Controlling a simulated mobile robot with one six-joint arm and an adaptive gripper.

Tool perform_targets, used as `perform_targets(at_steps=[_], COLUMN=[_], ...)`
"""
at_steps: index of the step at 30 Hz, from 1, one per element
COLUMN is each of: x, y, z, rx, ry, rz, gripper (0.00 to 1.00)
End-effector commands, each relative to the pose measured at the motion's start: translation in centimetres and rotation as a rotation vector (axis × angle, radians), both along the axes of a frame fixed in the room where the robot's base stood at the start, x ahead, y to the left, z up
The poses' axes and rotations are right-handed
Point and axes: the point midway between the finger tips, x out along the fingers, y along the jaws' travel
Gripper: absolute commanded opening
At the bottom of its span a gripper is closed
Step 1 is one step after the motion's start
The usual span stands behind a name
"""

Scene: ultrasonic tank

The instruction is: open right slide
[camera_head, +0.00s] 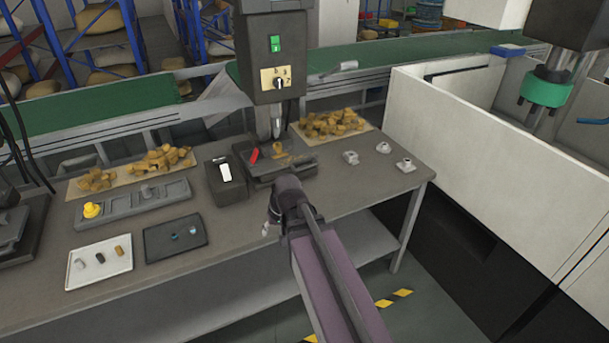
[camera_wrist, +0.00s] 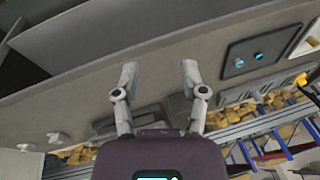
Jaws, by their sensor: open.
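No part in view can be surely told as the right slide. A dark fixture (camera_head: 262,172) with a red piece on it sits under the grey press column (camera_head: 262,50) on the workbench. A white-walled enclosure (camera_head: 470,160) stands at the right, but I cannot tell whether it has a slide. My gripper (camera_head: 274,219) is at the bench's front side, just before the fixture; its fingers are mostly hidden there. In the wrist view my gripper (camera_wrist: 158,70) is open, with nothing between its two fingers and the grey bench top behind.
A black tray (camera_head: 150,252) with small blue rings, a white tray (camera_head: 98,278) and a black box (camera_head: 226,192) stand left of my gripper. Small light metal parts (camera_head: 383,147) stand right of the fixture. Brown pieces (camera_head: 330,123) lie behind.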

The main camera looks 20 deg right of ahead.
Motion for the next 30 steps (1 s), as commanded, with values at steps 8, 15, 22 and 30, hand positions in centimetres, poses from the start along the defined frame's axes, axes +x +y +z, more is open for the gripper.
perform_targets(at_steps=[8,15,22,30], x=[8.1,14.0,18.5,21.1], y=[-3.3,-8.3,-15.2,-23.6], z=[-4.0,-5.4,-6.2,-6.7], rx=[0.241,0.451,0.648,0.837], ry=[-0.221,-0.409,-0.586,-0.75], rz=[-0.243,-0.484,-0.736,-0.994], gripper=[0.55,0.55,0.55,0.55])
